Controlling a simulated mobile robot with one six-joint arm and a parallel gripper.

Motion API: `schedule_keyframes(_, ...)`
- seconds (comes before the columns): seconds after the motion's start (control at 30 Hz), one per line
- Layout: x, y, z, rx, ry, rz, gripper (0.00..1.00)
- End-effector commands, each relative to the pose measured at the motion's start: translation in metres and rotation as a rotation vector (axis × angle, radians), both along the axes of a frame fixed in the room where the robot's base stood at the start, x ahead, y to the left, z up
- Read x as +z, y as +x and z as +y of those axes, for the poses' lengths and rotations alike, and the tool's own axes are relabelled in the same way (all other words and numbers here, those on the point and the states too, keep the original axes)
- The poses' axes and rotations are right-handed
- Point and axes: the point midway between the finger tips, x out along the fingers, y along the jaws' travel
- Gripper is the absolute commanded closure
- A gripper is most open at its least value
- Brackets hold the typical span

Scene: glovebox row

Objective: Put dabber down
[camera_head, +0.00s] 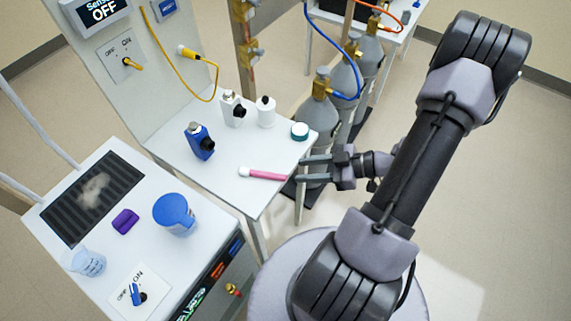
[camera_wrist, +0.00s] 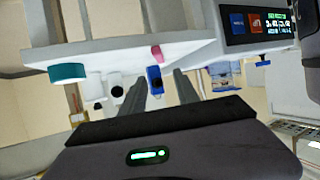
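A pink rod with a pale left end, which looks to be the dabber (camera_head: 263,173), lies on the white table (camera_head: 222,176) near its right edge. In the wrist view the dabber (camera_wrist: 156,53) shows end-on, just beyond the fingertips. My gripper (camera_head: 300,169) is at the table's right edge, beside the rod's right end. Its two fingers are apart in the wrist view (camera_wrist: 162,78), with nothing seen between them. The rod appears clear of the fingers, though any slight contact cannot be told.
A blue torch-like device (camera_head: 200,141), a white one (camera_head: 232,110), a white bottle (camera_head: 266,112) and a teal-lidded jar (camera_head: 300,131) stand on the table. Gas cylinders (camera_head: 318,115) stand behind its right edge. A bench with a blue cup (camera_head: 174,213) is at the left.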

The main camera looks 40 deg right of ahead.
Motion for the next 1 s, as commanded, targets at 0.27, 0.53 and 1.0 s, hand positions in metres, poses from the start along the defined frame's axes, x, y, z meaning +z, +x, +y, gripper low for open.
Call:
schedule_keyframes(0.27, 0.006, -0.009, -0.012, -0.003, -0.009, 0.004, 0.63)
schedule_keyframes(0.53, 0.117, 0.126, -0.093, -0.530, -0.525, 0.166, 0.63)
schedule_keyframes(1.0, 0.257, -0.033, 0.206, -0.886, 0.142, 0.764, 0.63)
